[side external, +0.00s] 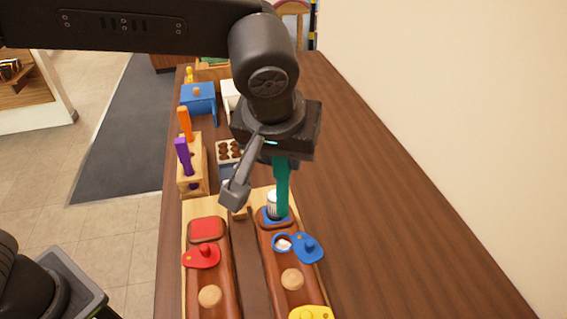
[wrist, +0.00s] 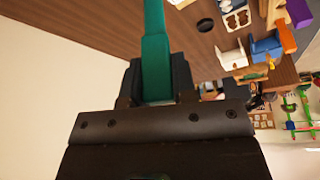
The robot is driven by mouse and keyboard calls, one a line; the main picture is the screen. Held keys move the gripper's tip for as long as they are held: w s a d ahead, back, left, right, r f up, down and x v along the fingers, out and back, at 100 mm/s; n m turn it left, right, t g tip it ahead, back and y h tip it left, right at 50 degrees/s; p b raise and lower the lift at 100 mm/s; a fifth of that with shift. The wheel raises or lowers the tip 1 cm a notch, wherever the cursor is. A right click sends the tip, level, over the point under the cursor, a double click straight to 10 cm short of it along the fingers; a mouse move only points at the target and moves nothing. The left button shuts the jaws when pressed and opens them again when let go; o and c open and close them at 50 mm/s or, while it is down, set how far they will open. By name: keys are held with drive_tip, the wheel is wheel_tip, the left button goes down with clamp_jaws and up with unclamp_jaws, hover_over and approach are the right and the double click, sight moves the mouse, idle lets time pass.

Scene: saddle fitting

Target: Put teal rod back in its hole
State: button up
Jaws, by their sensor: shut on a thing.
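My gripper (side external: 281,155) is shut on the teal rod (side external: 282,188), which hangs down below it, roughly upright. In the wrist view the teal rod (wrist: 155,60) stretches out from between the dark fingers (wrist: 157,82). A wooden block (side external: 192,168) stands to the left of my gripper, with an orange rod (side external: 185,122) and a purple rod (side external: 182,156) in its top. The block also shows at the top right of the wrist view (wrist: 270,10). I cannot make out an empty hole in the block. The rod's lower end is close to a white cup, and I cannot tell whether they touch.
Below the rod is a wooden board with a red piece (side external: 202,256), a blue piece (side external: 307,247) and a yellow piece (side external: 312,313). A white cup (side external: 272,203) stands on it. The right of the table is clear.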

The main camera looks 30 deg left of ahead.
drive_tip(key=w+a+r+n+g+y, duration=0.1)
drive_tip(key=w+a+n, duration=0.25)
drive_tip(key=a, duration=0.75)
drive_tip(key=w+a+n+g+y, duration=0.15)
drive_tip(key=a+n, duration=0.25)
drive_tip(key=a, duration=0.7)
drive_tip(key=w+a+r+n+g+y, duration=0.1)
drive_tip(key=w+a+n, duration=0.25)
drive_tip(key=a, duration=0.75)
wheel_tip(320, 180, down, 9)
drive_tip(key=shift+s+r+n, duration=0.15)
drive_tip(key=shift+s+n, duration=0.1)
drive_tip(key=shift+n, duration=0.05)
wheel_tip(320, 180, down, 6)
idle(0.5)
